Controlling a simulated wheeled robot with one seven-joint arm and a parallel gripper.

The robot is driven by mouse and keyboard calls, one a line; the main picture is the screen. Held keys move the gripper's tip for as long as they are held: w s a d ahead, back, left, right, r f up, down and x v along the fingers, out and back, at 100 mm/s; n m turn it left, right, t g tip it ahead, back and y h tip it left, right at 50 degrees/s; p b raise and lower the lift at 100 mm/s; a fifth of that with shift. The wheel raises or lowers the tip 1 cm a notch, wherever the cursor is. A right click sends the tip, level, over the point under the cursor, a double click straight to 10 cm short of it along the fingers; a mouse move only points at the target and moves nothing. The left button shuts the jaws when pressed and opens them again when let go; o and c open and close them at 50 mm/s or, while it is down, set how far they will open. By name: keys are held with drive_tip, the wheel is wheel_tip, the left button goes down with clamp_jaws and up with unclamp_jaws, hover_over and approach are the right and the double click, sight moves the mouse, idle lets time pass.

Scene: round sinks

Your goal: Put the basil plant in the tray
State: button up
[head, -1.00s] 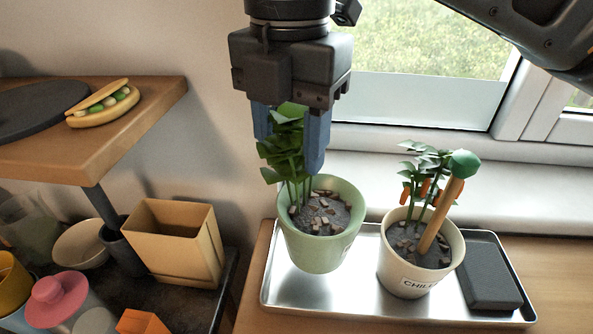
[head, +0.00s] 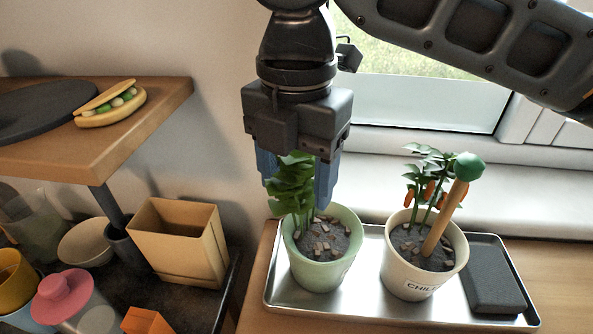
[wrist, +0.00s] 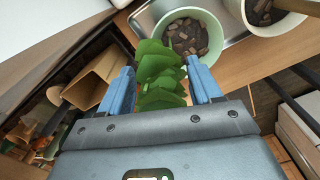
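The basil plant (head: 320,268) is in a pale green pot, with its green leaves (head: 290,184) rising at the pot's left side. Its pot stands upright over the left part of the silver tray (head: 385,317) and appears to rest on it; the contact under the pot is hard to see. My gripper (head: 295,193) points down, with its blue fingers on either side of the leaves. In the wrist view the leaves (wrist: 160,75) fill the gap between the fingers, which seem to hold them. The pot (wrist: 190,38) also shows there beyond the fingertips.
A cream chili pot (head: 417,280) with a wooden-handled tool stands in the tray, right of the basil. A dark block (head: 494,282) lies at the tray's right end. A tan container (head: 178,243) stands left of the tray. The window and sill (head: 480,172) are behind.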

drive_tip(key=shift+o, duration=0.6)
drive_tip(key=shift+r, duration=0.1)
wheel_tip(320, 180, up, 12)
drive_tip(key=shift+r, duration=0.1)
drive_tip(key=shift+d, duration=0.1)
